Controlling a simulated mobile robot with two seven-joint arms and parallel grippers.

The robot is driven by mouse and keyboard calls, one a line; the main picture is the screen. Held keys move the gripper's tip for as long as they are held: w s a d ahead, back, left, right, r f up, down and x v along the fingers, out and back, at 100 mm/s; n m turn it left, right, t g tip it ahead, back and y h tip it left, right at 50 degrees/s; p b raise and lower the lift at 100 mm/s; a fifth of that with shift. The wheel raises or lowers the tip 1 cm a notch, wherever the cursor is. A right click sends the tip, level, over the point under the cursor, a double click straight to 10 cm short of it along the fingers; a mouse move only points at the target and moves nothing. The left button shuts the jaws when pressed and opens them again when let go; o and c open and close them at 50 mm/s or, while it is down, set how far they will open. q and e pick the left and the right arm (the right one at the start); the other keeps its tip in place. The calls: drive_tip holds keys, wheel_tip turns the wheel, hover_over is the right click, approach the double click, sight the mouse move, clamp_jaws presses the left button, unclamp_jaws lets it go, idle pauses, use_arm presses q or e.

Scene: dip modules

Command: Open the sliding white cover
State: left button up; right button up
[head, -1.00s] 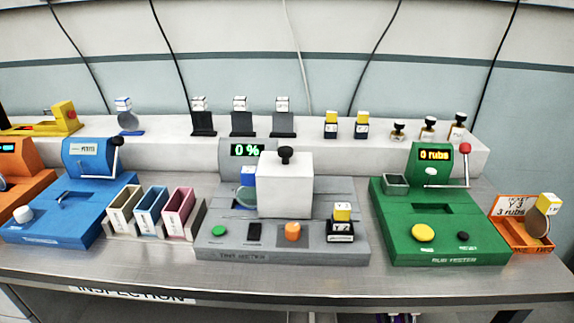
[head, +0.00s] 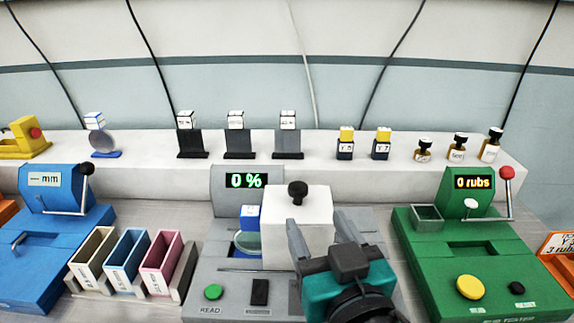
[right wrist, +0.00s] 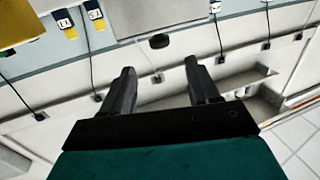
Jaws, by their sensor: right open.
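The sliding white cover (head: 283,228) is a white box with a black knob (head: 297,190) on top, standing on the grey tester (head: 225,290). A blue-and-white block (head: 248,215) and a greenish round disc (head: 247,243) show at its left side. My right gripper (head: 317,222) is open in front of the cover's right part, its fingers pointing away toward it and hiding some of it. In the right wrist view the cover (right wrist: 165,12) and its knob (right wrist: 159,41) show beyond the open, empty fingers (right wrist: 160,68). My left gripper is not in view.
The green rub tester (head: 415,265) stands to the right, with an upright lever. Three coloured bins (head: 158,262) and a blue device (head: 50,250) stand to the left. Bottles (head: 457,147) and labelled blocks (head: 346,143) line the shelf behind. The air above the cover is clear.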

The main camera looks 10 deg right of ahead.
sight(297, 181)
drive_tip(key=w+b, duration=0.2)
drive_tip(key=b, duration=0.1)
drive_tip(key=shift+w+f, duration=0.1)
drive_tip(key=shift+w, duration=0.1)
drive_tip(key=w, duration=0.3)
drive_tip(key=w+p, duration=0.1)
drive_tip(key=w, duration=0.5)
drive_tip(key=shift+a, duration=0.3)
drive_tip(key=shift+w, duration=0.55)
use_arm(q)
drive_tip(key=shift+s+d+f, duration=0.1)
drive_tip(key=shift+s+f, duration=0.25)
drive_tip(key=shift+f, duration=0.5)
use_arm(e)
drive_tip(key=shift+c, duration=0.2)
drive_tip(key=c, duration=0.6)
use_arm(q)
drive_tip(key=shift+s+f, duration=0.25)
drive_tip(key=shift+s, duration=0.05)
use_arm(e)
clamp_jaws()
use_arm(q)
drive_tip(key=shift+p, duration=0.3)
